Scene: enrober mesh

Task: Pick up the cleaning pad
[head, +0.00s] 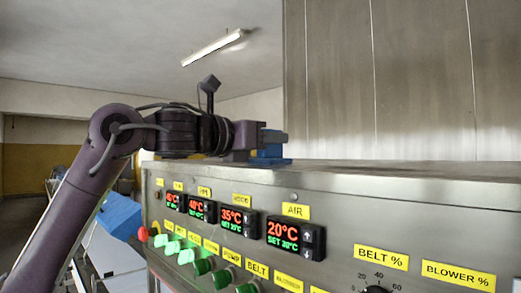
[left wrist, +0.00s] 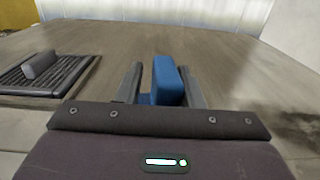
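The blue cleaning pad (head: 268,152) sits on the steel top of the machine in the head view, at the end of my left gripper. In the left wrist view the pad's raised blue block (left wrist: 167,80) stands between the two fingers of my left gripper (left wrist: 162,85). A gap shows between the left finger and the block. The right finger is close against or beside the block; I cannot tell if it touches. A lower blue part of the pad shows at the left of the block. My right gripper is not in view.
The machine's front panel carries temperature displays (head: 290,237), buttons and yellow labels. A tall steel housing (head: 400,80) rises behind the top. In the left wrist view a dark grille (left wrist: 45,77) with a grey block on it lies to the left. The steel top beyond the pad is clear.

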